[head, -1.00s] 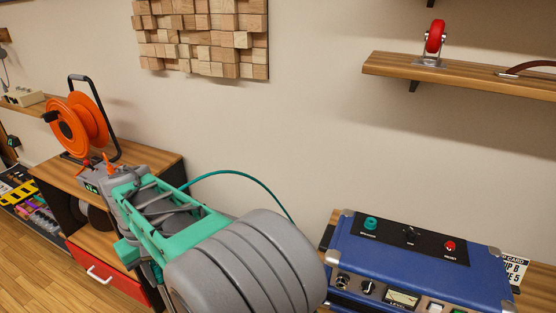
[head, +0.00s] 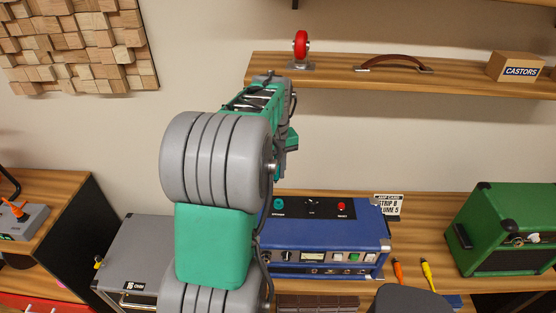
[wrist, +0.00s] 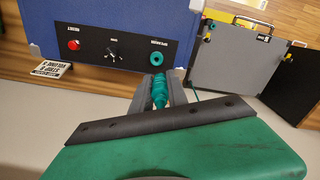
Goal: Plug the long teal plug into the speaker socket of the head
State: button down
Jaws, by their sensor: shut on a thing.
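The head is a blue amp (head: 320,240) standing on the wooden bench. Its black top panel carries the teal-ringed speaker socket (head: 278,205), a small switch and a red reset button. In the wrist view the speaker socket (wrist: 155,59) lies just beyond my fingertips. My gripper (wrist: 161,88) is shut on the teal plug (wrist: 159,96), which points toward the socket. The plug's tip appears close to the socket ring; I cannot tell the exact gap. A little teal cable shows right of the fingers.
A grey cabinet (head: 150,250) stands left of the amp and a green one (head: 510,230) to the right. A card (head: 388,206) stands behind the amp's right end. A wooden shelf (head: 450,78) with a red castor (head: 301,46) hangs above. Orange and yellow plugs lie at right.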

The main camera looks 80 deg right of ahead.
jog(key=shift+s+d+f+b, duration=0.1)
jog(key=shift+s+f+b, duration=0.1)
jog(key=shift+f+b, duration=1.4)
jog(key=shift+s+d+f+b, duration=0.15)
jog(key=shift+f+b, duration=0.9)
jog(key=shift+f, duration=0.95)
jog(key=shift+s+a+f, duration=0.1)
jog(key=shift+s+a, duration=0.05)
jog(key=shift+a, duration=0.15)
jog(key=shift+f+b, duration=0.6)
jog(key=shift+f, duration=0.55)
jog(key=c, duration=1.2)
grip_release()
